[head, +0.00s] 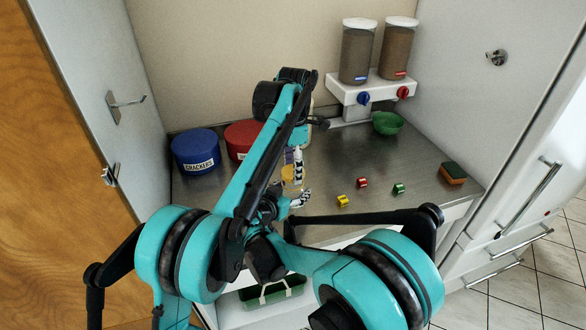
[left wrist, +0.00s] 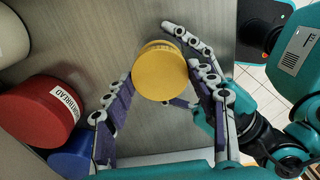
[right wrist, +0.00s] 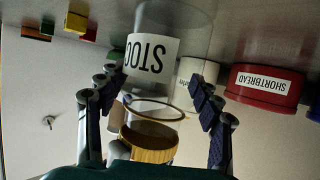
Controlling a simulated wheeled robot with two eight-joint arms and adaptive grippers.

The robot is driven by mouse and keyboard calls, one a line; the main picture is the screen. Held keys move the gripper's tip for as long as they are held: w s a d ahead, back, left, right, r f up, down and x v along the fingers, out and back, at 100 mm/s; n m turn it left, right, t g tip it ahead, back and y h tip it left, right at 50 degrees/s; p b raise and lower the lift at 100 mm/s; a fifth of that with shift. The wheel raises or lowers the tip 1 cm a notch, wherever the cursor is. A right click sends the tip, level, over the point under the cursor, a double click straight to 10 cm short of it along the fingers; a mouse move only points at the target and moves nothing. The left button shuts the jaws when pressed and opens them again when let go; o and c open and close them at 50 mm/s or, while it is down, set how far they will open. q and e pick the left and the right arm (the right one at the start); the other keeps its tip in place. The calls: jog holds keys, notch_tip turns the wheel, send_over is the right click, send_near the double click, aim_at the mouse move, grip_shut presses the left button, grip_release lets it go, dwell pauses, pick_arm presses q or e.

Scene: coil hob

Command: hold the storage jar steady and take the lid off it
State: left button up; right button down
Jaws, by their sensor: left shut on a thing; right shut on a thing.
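The storage jar (right wrist: 151,57) is clear, with a white label reading "STOC", and appears upside down in the right wrist view. Its round yellow lid (right wrist: 148,146) shows at the jar's rim end; whether it touches the rim I cannot tell. From above, the lid (left wrist: 161,72) hides the jar in the left wrist view. My left gripper (left wrist: 163,78) points down, shut on the lid from both sides. My right gripper (right wrist: 155,86) comes in sideways, its fingers shut on the jar. In the head view the lid (head: 291,174) is partly covered by my left gripper (head: 295,168).
A blue crackers tin (head: 196,153) and a red shortbread tin (head: 240,136) stand at the back left. Several small coloured blocks, a green bowl (head: 387,123) and a sponge (head: 453,173) lie to the right.

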pick_arm(q)
jog(key=shift+r, duration=2.05)
pick_arm(e)
jog(key=shift+c, duration=1.3)
grip_release()
